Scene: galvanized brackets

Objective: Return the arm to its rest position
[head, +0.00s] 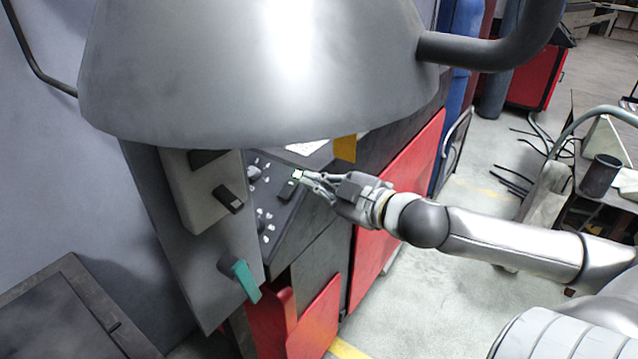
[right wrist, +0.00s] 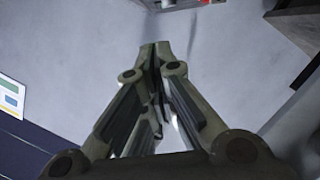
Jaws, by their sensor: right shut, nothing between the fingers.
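My right arm (head: 510,240) reaches in from the right in the head view. My left gripper is not in view.
A large grey hood (head: 250,75) hangs above the bench. A grey panel with a teal handle (head: 241,276) stands at the left. Red cabinet doors (head: 400,190) are below.

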